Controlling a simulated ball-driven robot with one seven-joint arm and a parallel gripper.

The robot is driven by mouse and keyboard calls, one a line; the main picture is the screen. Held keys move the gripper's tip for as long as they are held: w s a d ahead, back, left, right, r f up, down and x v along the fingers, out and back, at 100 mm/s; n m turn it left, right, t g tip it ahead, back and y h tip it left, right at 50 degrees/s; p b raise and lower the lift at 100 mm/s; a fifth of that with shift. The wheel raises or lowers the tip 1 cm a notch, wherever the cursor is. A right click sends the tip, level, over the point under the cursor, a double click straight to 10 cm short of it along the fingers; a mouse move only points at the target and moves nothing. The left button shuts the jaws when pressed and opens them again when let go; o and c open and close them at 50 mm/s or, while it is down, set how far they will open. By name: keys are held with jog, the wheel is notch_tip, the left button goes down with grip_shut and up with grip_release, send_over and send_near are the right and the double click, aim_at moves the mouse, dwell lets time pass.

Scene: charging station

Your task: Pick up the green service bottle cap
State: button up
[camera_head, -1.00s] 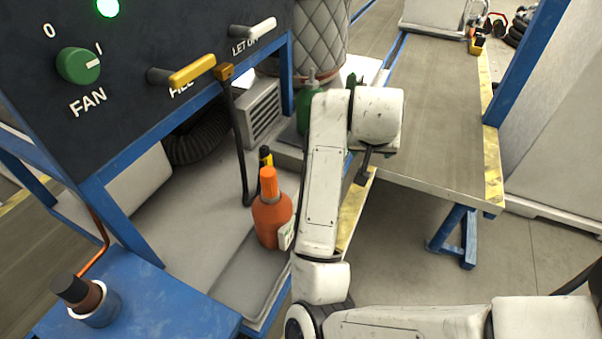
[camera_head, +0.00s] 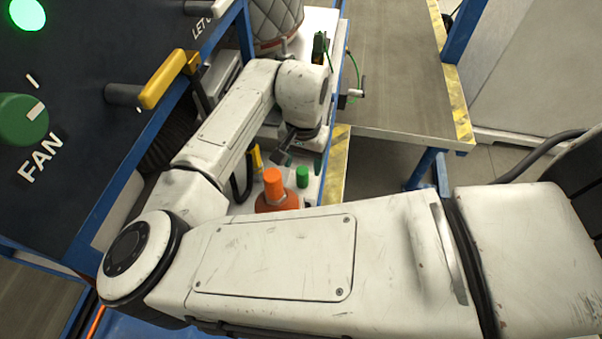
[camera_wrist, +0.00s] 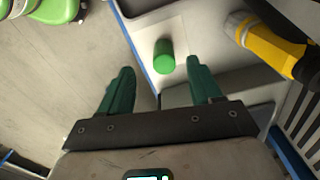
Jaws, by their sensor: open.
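The green cap (camera_wrist: 164,57) shows in the wrist view as a small green cylinder on a pale surface near a blue edge. It lies ahead of my gripper (camera_wrist: 158,80), between the lines of its two green fingers. The fingers are apart, with nothing between them. In the head view a small green cylinder (camera_head: 302,176), which looks like the same cap, stands just right of the orange bottle (camera_head: 274,190).
A yellow and black tool (camera_wrist: 268,42) lies right of the cap in the wrist view. The panel with the FAN knob (camera_head: 22,120) and yellow lever (camera_head: 165,80) is at left in the head view. A bench (camera_head: 395,90) stands at back right.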

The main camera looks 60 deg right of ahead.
aim_at(302, 170)
jog(key=f, duration=0.5)
jog(key=shift+w+d+f+p, duration=0.2)
jog(key=shift+w+d+p, duration=0.1)
jog(key=shift+w+p, duration=0.1)
jog(key=shift+s+f, duration=0.1)
jog(key=shift+f, duration=0.6)
jog(key=shift+c, duration=0.2)
jog(key=c, duration=1)
jog(key=shift+c, duration=0.2)
jog(key=shift+r, duration=0.2)
